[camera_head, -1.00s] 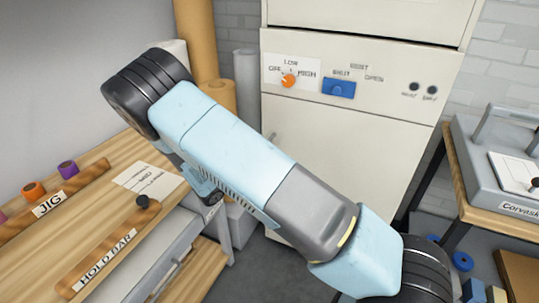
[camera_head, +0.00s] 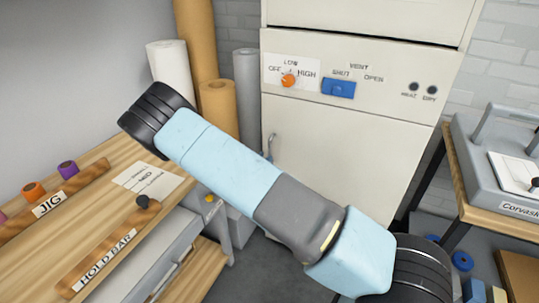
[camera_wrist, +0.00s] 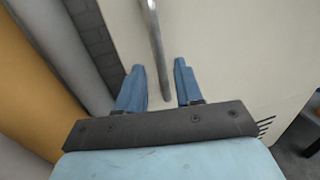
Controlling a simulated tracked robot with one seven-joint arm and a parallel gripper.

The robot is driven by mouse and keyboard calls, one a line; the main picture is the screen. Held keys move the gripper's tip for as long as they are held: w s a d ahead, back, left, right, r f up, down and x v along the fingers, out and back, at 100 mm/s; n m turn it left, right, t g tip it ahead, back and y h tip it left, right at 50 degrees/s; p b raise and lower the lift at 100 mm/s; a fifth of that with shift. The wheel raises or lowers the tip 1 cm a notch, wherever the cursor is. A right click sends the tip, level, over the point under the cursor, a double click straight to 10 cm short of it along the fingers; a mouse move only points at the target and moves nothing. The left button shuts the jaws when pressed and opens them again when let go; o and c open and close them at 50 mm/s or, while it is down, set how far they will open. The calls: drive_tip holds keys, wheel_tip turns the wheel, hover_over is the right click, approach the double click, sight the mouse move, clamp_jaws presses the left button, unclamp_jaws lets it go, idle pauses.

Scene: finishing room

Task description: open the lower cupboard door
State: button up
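The lower cupboard door (camera_head: 345,150) is a flat cream panel below the control strip, and it looks closed. Its grey bar handle (camera_wrist: 155,40) runs down the wrist view and ends between my two blue fingers. My gripper (camera_wrist: 158,66) is open, with one finger on each side of the handle. I see gaps between the bar and both fingers; I cannot tell the depth. In the head view my arm hides most of the gripper, and a small blue-grey piece shows at the door's left edge.
A wooden bench (camera_head: 100,215) with a HOLD BAR rail stands at the left. Upright rolls (camera_head: 246,90) stand behind it, close to the cupboard's left side. A table with a grey machine (camera_head: 495,150) is at the right. Floor shows below the door.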

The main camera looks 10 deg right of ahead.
sight(269, 154)
drive_tip(key=shift+x, duration=2.25)
drive_tip(key=shift+c, duration=0.3)
drive_tip(key=shift+a, duration=0.1)
clamp_jaws()
